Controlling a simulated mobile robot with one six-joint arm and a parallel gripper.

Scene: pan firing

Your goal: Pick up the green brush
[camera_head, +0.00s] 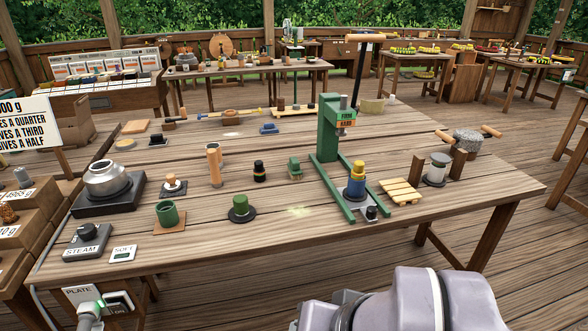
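A small green block-shaped thing (295,168), which looks like the green brush, stands on the wooden table (320,235) near its middle. My own grey-lavender arm shows at the bottom right, in front of the table. No fingers of my gripper can be seen.
A tall green press (329,130) stands right of the brush. A wooden rack (401,191) lies right. The table's front middle is mostly clear.

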